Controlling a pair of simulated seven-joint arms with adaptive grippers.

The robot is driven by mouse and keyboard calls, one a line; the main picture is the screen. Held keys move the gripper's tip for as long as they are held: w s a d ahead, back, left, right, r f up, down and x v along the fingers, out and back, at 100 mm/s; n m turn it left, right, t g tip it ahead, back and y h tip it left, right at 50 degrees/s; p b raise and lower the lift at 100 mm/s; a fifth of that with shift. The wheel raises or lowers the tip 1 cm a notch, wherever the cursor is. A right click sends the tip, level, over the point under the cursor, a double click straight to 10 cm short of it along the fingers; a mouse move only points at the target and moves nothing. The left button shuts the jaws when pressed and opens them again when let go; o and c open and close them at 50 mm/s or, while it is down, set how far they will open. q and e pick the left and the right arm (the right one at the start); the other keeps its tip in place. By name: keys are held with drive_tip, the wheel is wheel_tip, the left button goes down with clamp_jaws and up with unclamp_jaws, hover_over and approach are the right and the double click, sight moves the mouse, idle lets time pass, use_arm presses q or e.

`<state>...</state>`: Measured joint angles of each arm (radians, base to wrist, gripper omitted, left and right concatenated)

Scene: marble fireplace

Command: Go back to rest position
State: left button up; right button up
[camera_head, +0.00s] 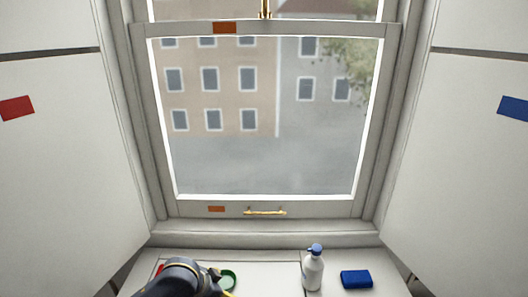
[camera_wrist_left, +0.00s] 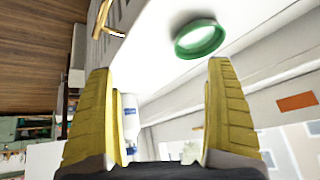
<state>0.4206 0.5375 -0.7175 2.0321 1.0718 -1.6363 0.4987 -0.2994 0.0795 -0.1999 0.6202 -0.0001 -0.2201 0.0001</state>
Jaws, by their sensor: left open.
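My left arm shows at the bottom of the head view, over the left part of the window sill. My left gripper (camera_wrist_left: 160,66) is open in the left wrist view, with its two yellow fingers wide apart and nothing between them. A green ring-shaped object (camera_head: 228,276) lies on the sill beside my left gripper. It also shows in the left wrist view (camera_wrist_left: 200,38), beyond the fingertips and apart from them. My right gripper is not in view.
A white bottle with a blue top (camera_head: 313,270) stands upright on the sill (camera_head: 275,283). A blue block, perhaps a sponge (camera_head: 356,279), lies to its right. A red thing is mostly hidden behind my left arm. The window (camera_head: 265,120) with a brass handle (camera_head: 265,212) rises behind.

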use_arm(q)
drive_tip(key=shift+t, duration=0.8)
drive_tip(key=s, duration=0.1)
drive_tip(key=s+f, duration=0.1)
drive_tip(key=s, duration=0.1)
drive_tip(key=s+f, duration=0.1)
drive_tip(key=shift+s+d+f, duration=0.1)
drive_tip(key=shift+s, duration=0.3)
drive_tip(key=s+a+f+n+y, duration=0.1)
drive_tip(key=s+a+n+y, duration=0.2)
drive_tip(key=s+a+y, duration=1.15)
drive_tip(key=s+f+g+h, duration=0.1)
drive_tip(key=s+f+h, duration=0.2)
drive_tip(key=f, duration=0.8)
drive_tip(key=s+d+f+g+h, duration=0.1)
drive_tip(key=s+f+h, duration=0.2)
drive_tip(key=f, duration=0.7)
drive_tip(key=s+f+h, duration=0.3)
drive_tip(key=f, duration=0.8)
drive_tip(key=s+f+n+g+h, duration=0.1)
drive_tip(key=s+f+n+g, duration=0.2)
drive_tip(key=s+f, duration=1.7)
drive_tip(key=shift+s+d, duration=0.25)
drive_tip(key=shift+s, duration=0.3)
drive_tip(key=shift+h, duration=0.25)
